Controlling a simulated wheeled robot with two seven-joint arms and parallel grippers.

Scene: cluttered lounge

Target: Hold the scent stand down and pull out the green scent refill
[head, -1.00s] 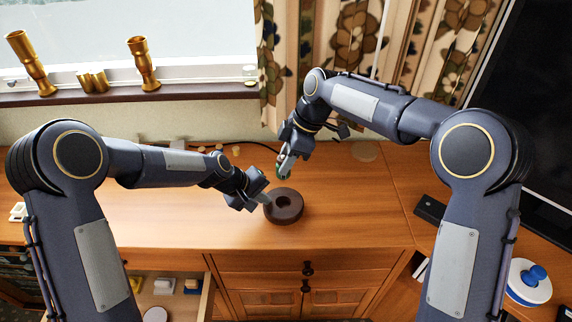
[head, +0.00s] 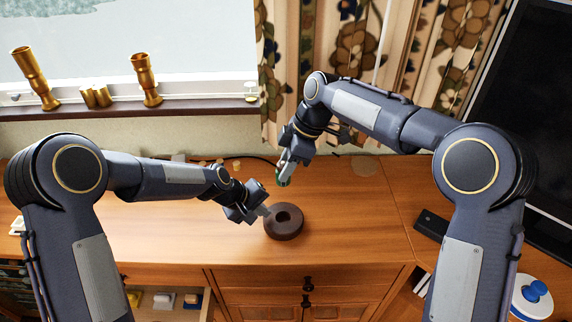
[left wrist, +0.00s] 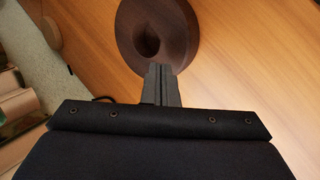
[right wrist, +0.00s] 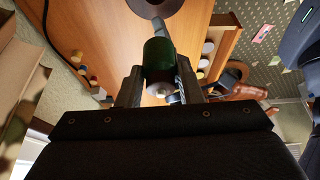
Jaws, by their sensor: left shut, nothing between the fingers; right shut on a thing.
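The scent stand (head: 284,222) is a dark brown round block with a hole in its top, upright on the wooden cabinet top; it also shows in the left wrist view (left wrist: 178,55). My left gripper (head: 266,211) is shut and empty, its fingertips at the stand's left edge; in the left wrist view its fingers (left wrist: 161,72) overlap the stand's rim, and contact is hard to judge. My right gripper (head: 285,174) is shut on the green scent refill (right wrist: 160,60), held above and behind the stand, clear of it. The refill shows small in the head view (head: 283,181).
Several small round pieces (head: 212,163) and a dark cable lie at the back of the cabinet top. An open drawer (head: 207,304) with small items is at the front left. A black box (head: 431,225) lies to the right. The wood right of the stand is clear.

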